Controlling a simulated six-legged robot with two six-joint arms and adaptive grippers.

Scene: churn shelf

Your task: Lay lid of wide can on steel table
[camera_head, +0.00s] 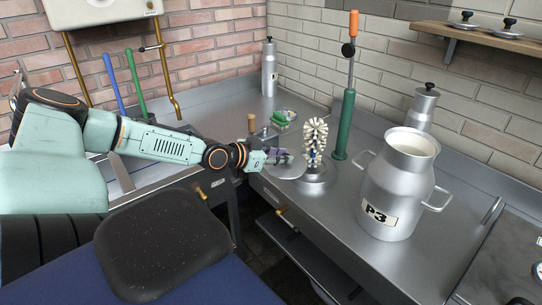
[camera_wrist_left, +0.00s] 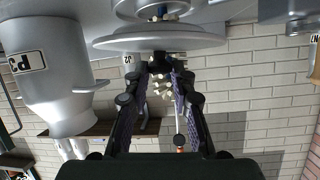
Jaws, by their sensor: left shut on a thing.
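The wide can, a steel churn marked P3 (camera_head: 386,213), stands upright on the steel table (camera_head: 283,212) at the right of the head view, its mouth uncovered. It also shows upside down in the wrist view (camera_wrist_left: 48,85). My left gripper (camera_head: 277,157) is over the table, left of the can. In the wrist view its fingers (camera_wrist_left: 160,66) are shut on the dark knob of the round grey lid (camera_wrist_left: 160,40). The lid (camera_head: 289,171) shows partly behind the gripper in the head view; I cannot tell if it touches the table. My right gripper is not in view.
A white bristle brush (camera_head: 315,135) on a round steel base (camera_head: 317,181) stands close beside the lid. A green-sleeved rod (camera_head: 344,125) stands behind. Bare table lies between brush and can. A wall shelf (camera_head: 485,36) holds small lids.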

